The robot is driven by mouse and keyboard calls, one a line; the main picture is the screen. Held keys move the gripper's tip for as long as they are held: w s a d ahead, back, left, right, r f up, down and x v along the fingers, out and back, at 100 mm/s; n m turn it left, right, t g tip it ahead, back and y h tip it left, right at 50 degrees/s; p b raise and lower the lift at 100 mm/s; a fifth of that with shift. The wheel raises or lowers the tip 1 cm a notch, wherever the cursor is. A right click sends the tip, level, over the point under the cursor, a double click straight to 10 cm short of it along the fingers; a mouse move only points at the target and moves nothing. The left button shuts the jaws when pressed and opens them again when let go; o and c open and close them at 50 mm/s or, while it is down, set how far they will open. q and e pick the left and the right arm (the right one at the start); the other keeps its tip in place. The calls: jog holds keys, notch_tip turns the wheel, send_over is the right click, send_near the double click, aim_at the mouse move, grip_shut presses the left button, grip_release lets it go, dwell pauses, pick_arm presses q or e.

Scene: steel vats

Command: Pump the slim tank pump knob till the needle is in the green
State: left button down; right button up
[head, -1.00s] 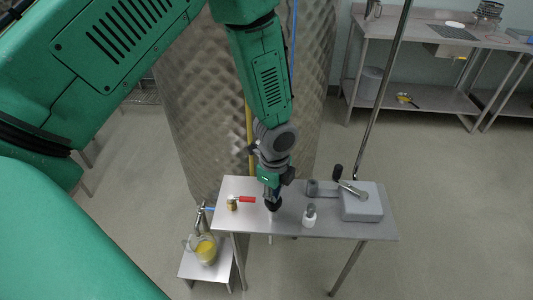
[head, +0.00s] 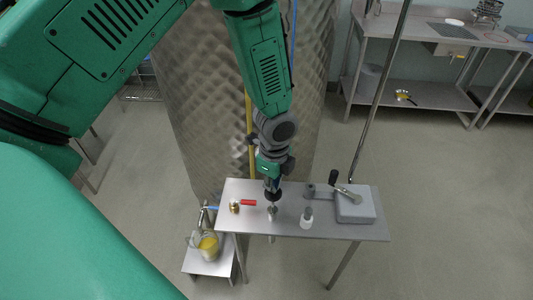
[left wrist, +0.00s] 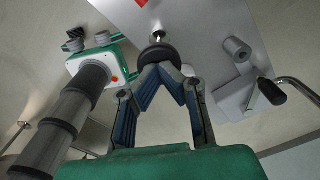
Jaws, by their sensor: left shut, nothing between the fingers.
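The pump knob is a dark round knob (head: 273,197) on a thin steel rod above the small steel table; it also shows as a black disc in the left wrist view (left wrist: 158,55). My left gripper (head: 273,188) is directly above it, pointing down, shut and empty. In the left wrist view its fingertips (left wrist: 162,70) meet at the knob's near edge; I cannot tell whether they touch it. A tall dimpled steel tank (head: 225,90) stands behind. I cannot make out a gauge or needle. My right gripper is not in view.
On the table (head: 335,229) are a brass valve with a red handle (head: 247,202), a white-based bottle (head: 306,219) and a grey box with a crank (head: 355,207). A jug of yellow liquid (head: 208,244) stands on a low stand at left. A slanted steel pole (head: 380,95) rises behind the table.

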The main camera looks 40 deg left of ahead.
aim_at(273, 206)
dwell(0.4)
pick_arm(q)
jog(key=shift+f+b, duration=1.95)
jog(key=shift+f, duration=1.4)
notch_tip(273, 206, up, 7)
jog(key=p, duration=0.6)
jog(key=shift+f, duration=0.15)
